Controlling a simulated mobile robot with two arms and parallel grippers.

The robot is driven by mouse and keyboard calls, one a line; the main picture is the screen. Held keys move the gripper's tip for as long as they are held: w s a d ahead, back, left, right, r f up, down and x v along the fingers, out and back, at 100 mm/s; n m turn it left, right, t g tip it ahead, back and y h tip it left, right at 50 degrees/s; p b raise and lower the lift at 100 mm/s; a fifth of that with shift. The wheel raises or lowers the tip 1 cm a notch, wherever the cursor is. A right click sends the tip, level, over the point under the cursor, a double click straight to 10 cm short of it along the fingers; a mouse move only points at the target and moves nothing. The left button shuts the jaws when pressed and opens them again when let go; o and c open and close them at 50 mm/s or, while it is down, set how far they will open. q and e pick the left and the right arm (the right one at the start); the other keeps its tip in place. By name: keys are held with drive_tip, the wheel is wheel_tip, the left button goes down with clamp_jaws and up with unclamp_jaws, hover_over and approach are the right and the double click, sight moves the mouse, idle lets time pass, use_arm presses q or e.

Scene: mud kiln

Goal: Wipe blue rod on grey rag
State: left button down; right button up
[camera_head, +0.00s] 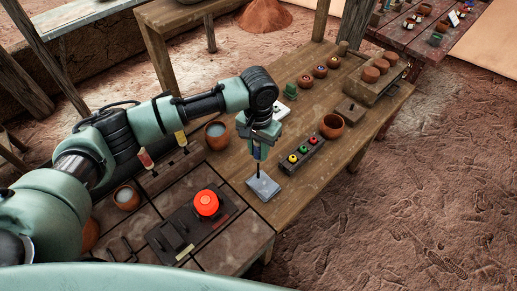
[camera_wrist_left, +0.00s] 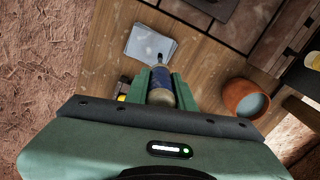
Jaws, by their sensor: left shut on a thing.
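My left gripper (camera_head: 258,147) is shut on the blue rod (camera_head: 257,154) and holds it upright, tip down. The rod also shows in the left wrist view (camera_wrist_left: 161,80), between the two green fingers, with a thin dark tip pointing at the rag. The grey rag (camera_head: 263,187) lies flat on the wooden table directly below; it also shows in the left wrist view (camera_wrist_left: 148,43). The dark tip is over or on the rag; I cannot tell whether it touches. My right gripper is not in view.
A clay bowl of pale liquid (camera_head: 217,135) stands left of the gripper. A block with coloured buttons (camera_head: 303,154) and a clay bowl (camera_head: 332,126) are to the right. A red button (camera_head: 206,203) sits on a dark panel in front. Red and yellow rods stand at the left.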

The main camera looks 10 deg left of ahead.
use_arm(q)
drive_tip(key=shift+f, duration=0.35)
idle(0.3)
